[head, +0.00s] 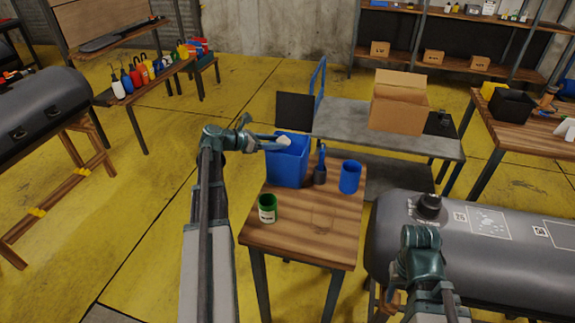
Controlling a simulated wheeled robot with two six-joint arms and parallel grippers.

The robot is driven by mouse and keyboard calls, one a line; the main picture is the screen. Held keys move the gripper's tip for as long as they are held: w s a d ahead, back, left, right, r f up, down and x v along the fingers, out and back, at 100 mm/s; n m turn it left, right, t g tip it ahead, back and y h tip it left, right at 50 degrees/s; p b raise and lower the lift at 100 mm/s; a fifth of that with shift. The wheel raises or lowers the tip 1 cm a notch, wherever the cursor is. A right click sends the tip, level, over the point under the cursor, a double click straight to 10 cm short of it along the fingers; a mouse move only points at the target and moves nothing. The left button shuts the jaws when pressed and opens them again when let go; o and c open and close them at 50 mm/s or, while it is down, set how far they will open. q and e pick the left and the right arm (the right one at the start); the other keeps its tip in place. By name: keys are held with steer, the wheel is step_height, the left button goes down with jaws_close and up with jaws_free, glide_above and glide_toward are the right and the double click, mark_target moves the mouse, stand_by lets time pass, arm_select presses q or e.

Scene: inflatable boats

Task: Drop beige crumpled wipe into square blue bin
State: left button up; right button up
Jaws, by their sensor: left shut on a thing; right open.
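The square blue bin (287,168) stands on the far left part of the small wooden table. My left gripper (281,142) is over the bin's opening, shut on the pale beige crumpled wipe (285,141). The wipe shows as a small light patch at the bin's mouth; how far it sits below the rim I cannot tell. My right gripper (392,300) is low at the right, beside the grey inflatable boat, open and apart from the bin; its fingers are partly hidden.
A grey inflatable tube (480,240) is close on the right. A grey cart (345,125) with a cardboard box (398,105) stands behind.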

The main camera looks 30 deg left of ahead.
arm_select(q)
steer(key=o, duration=1.4)
steer(key=p+v, duration=0.5)
steer(key=v, duration=0.8)
steer(key=shift+s+a+r, duration=0.1)
steer(key=shift+s+a, duration=0.05)
steer(key=shift+s, duration=0.2)
